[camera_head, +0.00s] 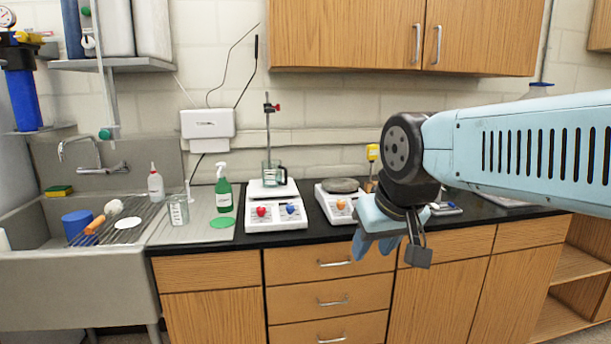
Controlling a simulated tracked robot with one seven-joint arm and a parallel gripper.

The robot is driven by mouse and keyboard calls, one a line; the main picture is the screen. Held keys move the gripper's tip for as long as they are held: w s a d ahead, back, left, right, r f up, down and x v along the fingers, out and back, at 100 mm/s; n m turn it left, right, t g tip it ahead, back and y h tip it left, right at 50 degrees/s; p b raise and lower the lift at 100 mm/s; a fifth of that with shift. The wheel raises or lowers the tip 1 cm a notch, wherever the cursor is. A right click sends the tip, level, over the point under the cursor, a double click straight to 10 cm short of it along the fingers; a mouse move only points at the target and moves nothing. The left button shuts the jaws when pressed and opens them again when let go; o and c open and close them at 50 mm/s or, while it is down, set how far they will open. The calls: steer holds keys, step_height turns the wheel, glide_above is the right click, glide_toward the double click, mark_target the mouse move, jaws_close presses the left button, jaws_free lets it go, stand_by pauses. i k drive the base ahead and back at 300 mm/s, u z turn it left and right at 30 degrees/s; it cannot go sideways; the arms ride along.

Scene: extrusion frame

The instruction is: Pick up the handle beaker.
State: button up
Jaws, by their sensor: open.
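The handle beaker (269,177) is a clear, greenish glass with a dark handle on its right side. It stands upright on the white top of the left hot plate (276,221), in front of a thin metal rod. My gripper (391,254) hangs from my arm at the right, in front of the counter edge. It is open and empty, pointing down, well to the right of the beaker and apart from it. Its fingers are partly hidden by its own body.
A stand rod with a red clamp (276,107) rises behind the beaker. A second hot plate (341,206) bears a grey disc on the right. A green spray bottle (223,190) and a plain beaker (178,210) stand left, near the sink (62,270). Wooden cabinets (350,35) hang above.

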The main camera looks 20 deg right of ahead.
mark_target(271, 169)
steer(key=z, duration=0.8)
steer(key=k, duration=0.45)
steer(key=z, duration=0.15)
steer(key=i, duration=1.55)
steer(key=u, duration=0.35)
